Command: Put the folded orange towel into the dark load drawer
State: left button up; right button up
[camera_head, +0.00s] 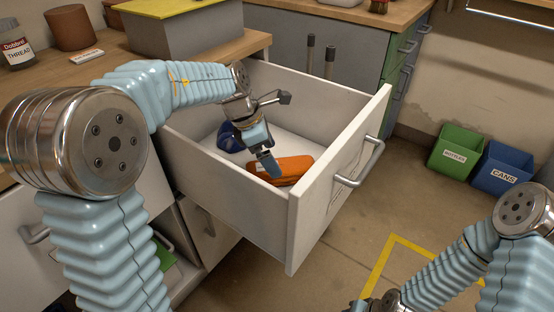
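The folded orange towel (291,169) lies on the floor of an open drawer (240,196), towards its front panel. The drawer looks pale grey-white outside and inside, not dark, and is pulled well out. A dark blue cloth-like item (229,138) lies farther back in it, partly behind my gripper. My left gripper (268,164) reaches down into the drawer, its tip at the towel's left end. Its fingers overlap in this view, so I cannot tell whether they are open or touch the towel. My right arm shows at lower right; its gripper is out of view.
The drawer's front panel (339,170) with its bar handle (359,165) stands up at the right. A green bin (456,150) and a blue bin (500,167) stand by the wall. A grey box (185,33) sits on the wooden counter. Open floor lies right of the drawer.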

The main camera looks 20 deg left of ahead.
pick_arm(q)
jog(key=p+v, duration=0.1)
jog(key=v, duration=0.4)
jog(key=shift+r, duration=0.15)
jog(key=shift+a+r+p, duration=0.2)
jog(key=shift+r+p, duration=0.1)
jog(key=shift+r, duration=0.05)
dwell(0.8)
